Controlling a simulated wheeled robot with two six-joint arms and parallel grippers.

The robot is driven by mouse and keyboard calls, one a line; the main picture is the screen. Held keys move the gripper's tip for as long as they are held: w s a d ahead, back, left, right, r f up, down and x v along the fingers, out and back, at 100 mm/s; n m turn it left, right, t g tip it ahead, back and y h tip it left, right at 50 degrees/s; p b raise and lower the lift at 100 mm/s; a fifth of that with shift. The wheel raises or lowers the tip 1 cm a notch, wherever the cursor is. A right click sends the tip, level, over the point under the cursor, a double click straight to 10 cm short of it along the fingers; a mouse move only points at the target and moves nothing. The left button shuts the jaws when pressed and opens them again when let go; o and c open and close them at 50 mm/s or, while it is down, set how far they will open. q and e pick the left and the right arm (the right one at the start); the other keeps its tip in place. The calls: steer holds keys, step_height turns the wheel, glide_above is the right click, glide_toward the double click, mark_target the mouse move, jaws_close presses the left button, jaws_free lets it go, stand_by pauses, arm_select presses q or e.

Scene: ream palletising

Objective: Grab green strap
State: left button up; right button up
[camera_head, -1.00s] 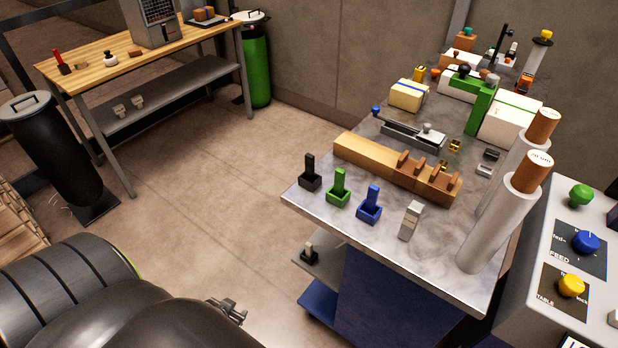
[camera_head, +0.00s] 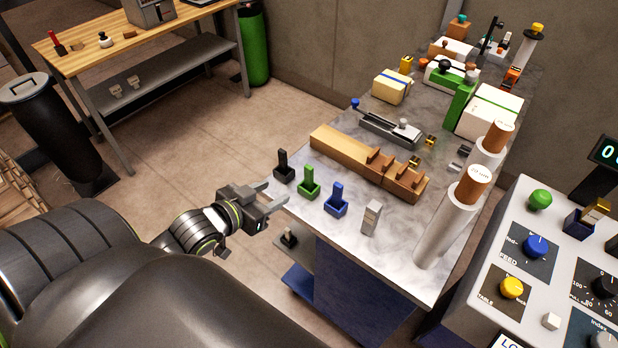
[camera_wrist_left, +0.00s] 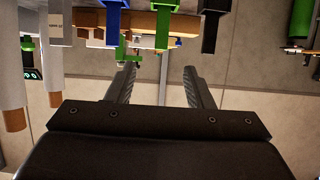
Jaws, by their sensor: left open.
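The green strap (camera_head: 308,184) stands upright in a small green holder at the front left of the grey table, between a black strap (camera_head: 283,166) and a blue strap (camera_head: 336,199). My left gripper (camera_head: 273,196) is open and empty at the table's left edge, apart from the straps and close to the black and green ones. In the left wrist view, which appears upside down, the green strap (camera_wrist_left: 163,24) hangs at the top, beyond the gap between the open fingers (camera_wrist_left: 158,72). My right gripper is out of view.
A wooden block (camera_head: 350,150) with notches lies behind the straps on the table (camera_head: 312,225). A small grey upright block (camera_head: 372,217) and two white rolls (camera_head: 445,230) stand to the right. A control panel (camera_head: 530,270) is at the far right.

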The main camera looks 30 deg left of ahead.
arm_select(q)
glide_toward(307, 174)
steer(key=x, duration=0.4)
steer(key=shift+w+d+p, duration=0.2)
steer(key=shift+w+p, duration=0.05)
steer(key=shift+p, duration=0.15)
steer(key=shift+w+f, duration=0.3)
steer(key=shift+w, duration=0.15)
steer(key=shift+w+f, duration=0.15)
steer(key=shift+w, duration=0.3)
steer(key=p+x, duration=0.1)
steer(key=x, duration=0.2)
steer(key=shift+f, duration=0.1)
steer(key=shift+w+f, duration=0.3)
steer(key=shift+w, duration=0.3)
